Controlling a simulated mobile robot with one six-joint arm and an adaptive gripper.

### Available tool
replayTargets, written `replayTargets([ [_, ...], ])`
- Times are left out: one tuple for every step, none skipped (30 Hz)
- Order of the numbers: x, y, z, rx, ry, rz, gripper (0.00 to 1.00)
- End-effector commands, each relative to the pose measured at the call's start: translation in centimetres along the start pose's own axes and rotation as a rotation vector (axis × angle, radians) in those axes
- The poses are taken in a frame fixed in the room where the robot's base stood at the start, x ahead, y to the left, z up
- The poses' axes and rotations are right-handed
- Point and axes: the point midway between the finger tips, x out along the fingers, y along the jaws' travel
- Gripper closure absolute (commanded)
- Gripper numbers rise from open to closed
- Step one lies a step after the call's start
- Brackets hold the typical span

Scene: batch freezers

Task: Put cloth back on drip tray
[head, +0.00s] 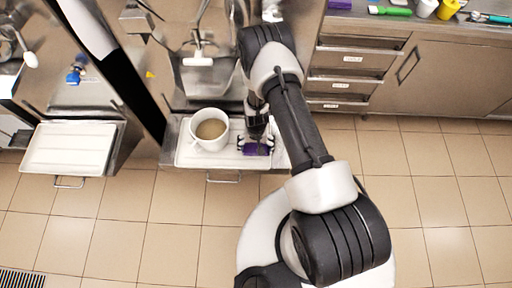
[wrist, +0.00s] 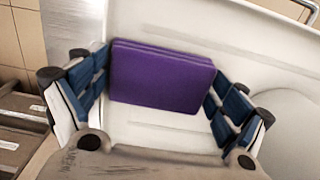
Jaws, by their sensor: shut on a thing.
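A folded purple cloth (wrist: 162,77) lies between the two fingers of my gripper (wrist: 155,95) in the wrist view, with the pads pressed to its two ends. The cloth also shows in the head view (head: 257,149), low over the right part of the white drip tray (head: 185,156). My gripper (head: 256,142) is shut on the cloth there, pointing down at the tray. The white tray surface (wrist: 150,128) shows around the cloth in the wrist view. I cannot tell whether the cloth touches the tray.
A white container with brownish content (head: 209,130) stands on the tray, left of my gripper. Another white tray (head: 68,148) is on the machine at the left. A counter with drawers (head: 352,75) stands at the right, with another purple item (head: 340,4) on top. The tiled floor in front is clear.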

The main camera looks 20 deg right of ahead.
Motion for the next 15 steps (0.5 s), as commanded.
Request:
replayTargets([
  [0.09, -0.05, -0.14, 0.000, 0.003, -0.001, 0.28],
  [0.03, -0.05, -0.15, 0.000, 0.003, -0.001, 0.28],
  [-0.03, -0.05, -0.15, 0.000, 0.003, -0.001, 0.28],
  [-0.04, -0.05, -0.15, 0.000, 0.003, -0.001, 0.28],
  [-0.05, -0.05, -0.14, 0.000, 0.003, -0.001, 0.28],
  [-0.05, -0.04, -0.14, 0.000, 0.003, -0.001, 0.28],
  [-0.01, -0.04, -0.14, 0.000, 0.003, -0.001, 0.28],
  [0.08, -0.04, -0.13, 0.000, 0.003, -0.001, 0.28],
  [0.10, -0.04, -0.12, 0.000, 0.003, -0.001, 0.07],
  [0.07, -0.04, -0.11, 0.000, 0.002, -0.001, 0.06],
  [0.06, -0.04, -0.11, 0.000, 0.002, -0.001, 0.04],
  [0.05, -0.03, -0.10, 0.000, 0.002, -0.001, 0.01],
  [0.05, -0.03, -0.10, 0.000, 0.002, -0.001, 0.00],
  [0.05, -0.03, -0.10, 0.000, 0.002, -0.001, 0.00],
  [0.05, -0.03, -0.10, 0.000, 0.002, -0.001, 0.00],
])
